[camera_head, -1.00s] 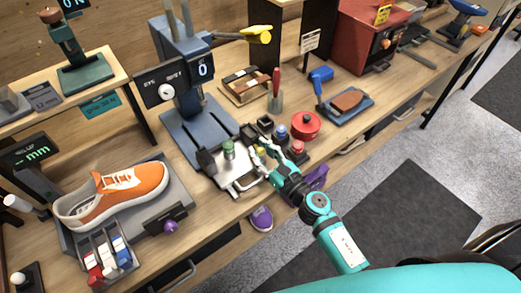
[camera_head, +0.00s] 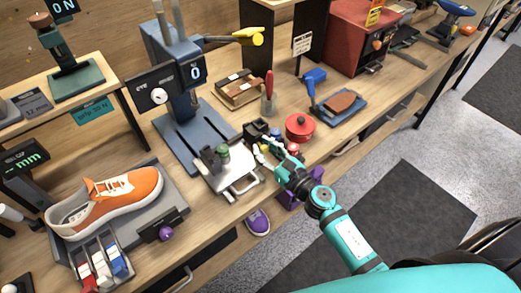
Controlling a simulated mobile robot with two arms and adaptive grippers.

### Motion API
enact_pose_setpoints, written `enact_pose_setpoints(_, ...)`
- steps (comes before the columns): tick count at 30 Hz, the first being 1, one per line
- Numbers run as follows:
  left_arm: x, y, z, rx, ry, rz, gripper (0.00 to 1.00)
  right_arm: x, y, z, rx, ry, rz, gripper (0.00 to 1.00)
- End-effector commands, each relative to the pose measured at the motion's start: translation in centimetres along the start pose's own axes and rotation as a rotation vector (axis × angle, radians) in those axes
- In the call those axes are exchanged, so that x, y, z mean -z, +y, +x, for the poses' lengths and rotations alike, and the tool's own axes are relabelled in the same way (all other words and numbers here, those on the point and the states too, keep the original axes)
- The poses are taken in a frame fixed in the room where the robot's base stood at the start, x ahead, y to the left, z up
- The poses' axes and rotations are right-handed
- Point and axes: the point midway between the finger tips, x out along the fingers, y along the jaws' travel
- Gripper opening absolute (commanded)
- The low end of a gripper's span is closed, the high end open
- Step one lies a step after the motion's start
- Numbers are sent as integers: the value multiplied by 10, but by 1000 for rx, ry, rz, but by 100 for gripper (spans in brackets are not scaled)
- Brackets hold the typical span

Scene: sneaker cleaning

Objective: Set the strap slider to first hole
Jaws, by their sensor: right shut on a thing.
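I cannot pick out the strap slider or its holes for certain. A small fixture with a pale metal plate (camera_head: 240,186) and a green knob (camera_head: 222,152) stands at the middle of the bench. My right gripper (camera_head: 264,152) is just right of this fixture, close to a group of small knobs. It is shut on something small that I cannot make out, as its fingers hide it. An orange sneaker (camera_head: 125,190) lies on a grey stand at the left. My left gripper is not in view.
A blue press (camera_head: 190,130) stands behind the fixture. A red round pot (camera_head: 299,127), a black block (camera_head: 258,130) and a cup with a red-handled tool (camera_head: 268,100) crowd the area behind my right gripper. The bench's front edge runs close below it.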

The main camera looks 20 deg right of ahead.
Motion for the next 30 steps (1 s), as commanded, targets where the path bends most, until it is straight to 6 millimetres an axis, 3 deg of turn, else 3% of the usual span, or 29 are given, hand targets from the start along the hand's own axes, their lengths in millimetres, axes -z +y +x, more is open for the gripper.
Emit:
enact_pose_setpoints(1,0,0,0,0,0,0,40,-1,-4,0,8,-1,-4,22)
enact_pose_setpoints(7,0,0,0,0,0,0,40,-1,-3,0,7,-1,-4,48)
enact_pose_setpoints(17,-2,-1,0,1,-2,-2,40,0,-2,-4,4,0,-2,48)
enact_pose_setpoints(20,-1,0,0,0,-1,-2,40,0,-1,-17,4,1,-1,48)
enact_pose_setpoints(30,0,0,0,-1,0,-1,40,1,-2,-88,7,2,0,48)
